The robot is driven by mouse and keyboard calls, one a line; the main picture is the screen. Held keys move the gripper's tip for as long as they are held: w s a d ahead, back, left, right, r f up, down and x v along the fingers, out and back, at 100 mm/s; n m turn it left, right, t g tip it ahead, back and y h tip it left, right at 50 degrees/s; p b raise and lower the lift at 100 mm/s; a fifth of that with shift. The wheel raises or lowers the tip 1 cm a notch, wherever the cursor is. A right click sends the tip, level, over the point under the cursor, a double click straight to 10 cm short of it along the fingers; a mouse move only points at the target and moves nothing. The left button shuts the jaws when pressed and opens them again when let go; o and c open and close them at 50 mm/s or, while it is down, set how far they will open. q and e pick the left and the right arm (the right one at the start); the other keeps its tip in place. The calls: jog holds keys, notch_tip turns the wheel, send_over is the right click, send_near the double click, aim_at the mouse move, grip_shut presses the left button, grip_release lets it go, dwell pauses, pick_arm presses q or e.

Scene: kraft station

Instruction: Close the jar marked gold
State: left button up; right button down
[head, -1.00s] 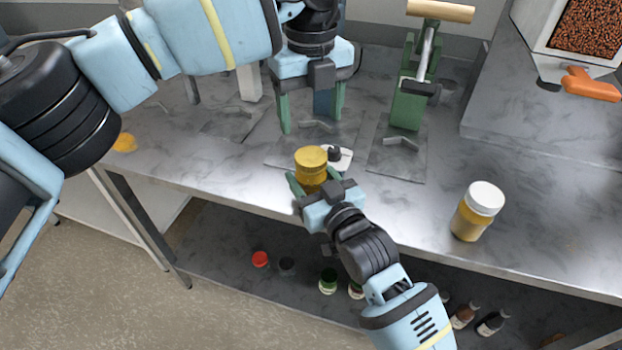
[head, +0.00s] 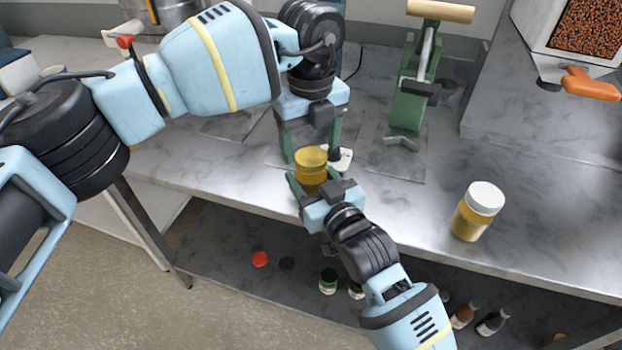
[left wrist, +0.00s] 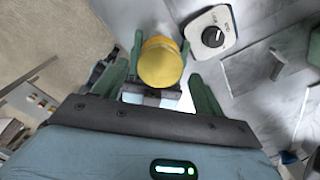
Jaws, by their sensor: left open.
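A jar with a yellow-gold top (head: 311,160) stands upright near the front edge of the bench. It also shows in the left wrist view (left wrist: 160,62). No label on it is legible, and I cannot tell whether its top is a seated lid. My right gripper (head: 314,182) is shut around the jar from the front. My left gripper (head: 311,152) is open and points down just behind and above the jar. In the left wrist view its green fingers (left wrist: 162,75) stand on either side of the yellow top, apart from it.
A white-capped amber jar (head: 478,211) stands to the right on the bench. A white device with a dark knob (head: 340,158) lies behind the held jar. A green lever press (head: 410,95) stands further back. Several small jars and bottles sit on the lower shelf.

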pick_arm(q)
jog(key=shift+f, duration=0.85)
